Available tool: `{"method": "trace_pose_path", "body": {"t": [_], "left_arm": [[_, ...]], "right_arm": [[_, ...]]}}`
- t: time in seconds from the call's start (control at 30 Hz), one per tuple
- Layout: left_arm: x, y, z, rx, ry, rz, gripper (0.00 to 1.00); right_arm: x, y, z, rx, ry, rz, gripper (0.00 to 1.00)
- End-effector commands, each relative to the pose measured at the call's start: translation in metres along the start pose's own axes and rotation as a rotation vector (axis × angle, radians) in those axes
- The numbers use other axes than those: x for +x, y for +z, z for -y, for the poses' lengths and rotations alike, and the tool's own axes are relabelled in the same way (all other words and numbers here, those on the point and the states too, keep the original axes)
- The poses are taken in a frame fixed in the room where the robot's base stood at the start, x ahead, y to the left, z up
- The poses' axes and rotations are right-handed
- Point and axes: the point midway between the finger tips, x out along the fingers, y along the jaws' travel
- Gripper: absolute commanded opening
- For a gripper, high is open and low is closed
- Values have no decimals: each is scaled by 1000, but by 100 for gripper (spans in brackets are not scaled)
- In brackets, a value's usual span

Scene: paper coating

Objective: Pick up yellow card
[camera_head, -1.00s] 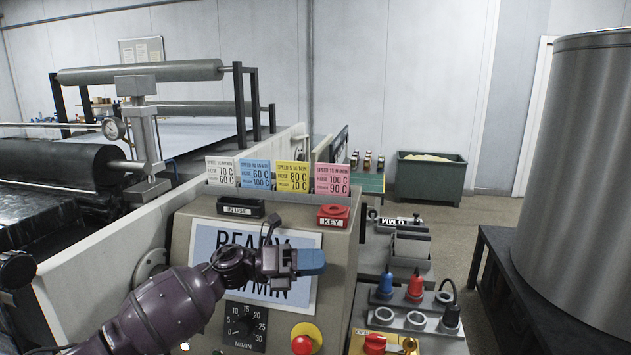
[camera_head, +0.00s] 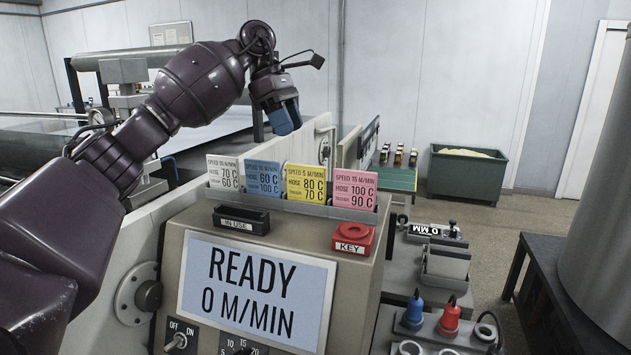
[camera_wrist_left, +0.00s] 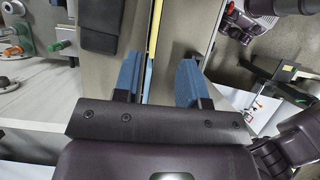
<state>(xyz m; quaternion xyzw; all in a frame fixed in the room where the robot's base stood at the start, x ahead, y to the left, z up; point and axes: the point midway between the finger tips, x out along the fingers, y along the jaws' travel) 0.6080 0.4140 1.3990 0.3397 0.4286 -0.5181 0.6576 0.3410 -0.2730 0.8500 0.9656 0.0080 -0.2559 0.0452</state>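The yellow card (camera_head: 306,184) stands upright in the card rack (camera_head: 290,203) on top of the console, between the blue card (camera_head: 262,178) and the pink card (camera_head: 353,188). A white card (camera_head: 223,172) stands at the left end. My left gripper (camera_head: 284,117) hangs above and behind the cards, blue fingertips pointing down, apart from them. In the left wrist view the left gripper (camera_wrist_left: 160,80) is open and holds nothing. A thin yellow strip (camera_wrist_left: 153,35) shows beyond its fingers; I cannot tell for certain that it is the card's edge. My right gripper is not in view.
A black "IN USE" holder (camera_head: 241,219) and a red "KEY" block (camera_head: 352,238) sit on the console in front of the cards. The console's display (camera_head: 256,290) reads "READY 0 M/MIN". A green bin (camera_head: 467,174) stands on the floor behind.

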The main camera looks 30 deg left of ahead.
Motion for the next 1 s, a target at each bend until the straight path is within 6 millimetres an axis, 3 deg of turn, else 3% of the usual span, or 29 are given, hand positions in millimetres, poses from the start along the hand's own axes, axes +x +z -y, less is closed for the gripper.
{"method": "trace_pose_path", "body": {"t": [0.13,0.4,0.77,1.0], "left_arm": [[2,-5,1,-3,-5,-26,38],[39,-6,1,-3,-5,-23,38],[60,-5,-1,-3,-6,-21,38],[92,-5,-6,-2,-7,-22,38]], "right_arm": [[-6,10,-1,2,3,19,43],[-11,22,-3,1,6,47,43],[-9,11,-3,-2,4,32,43],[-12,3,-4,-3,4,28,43]]}}
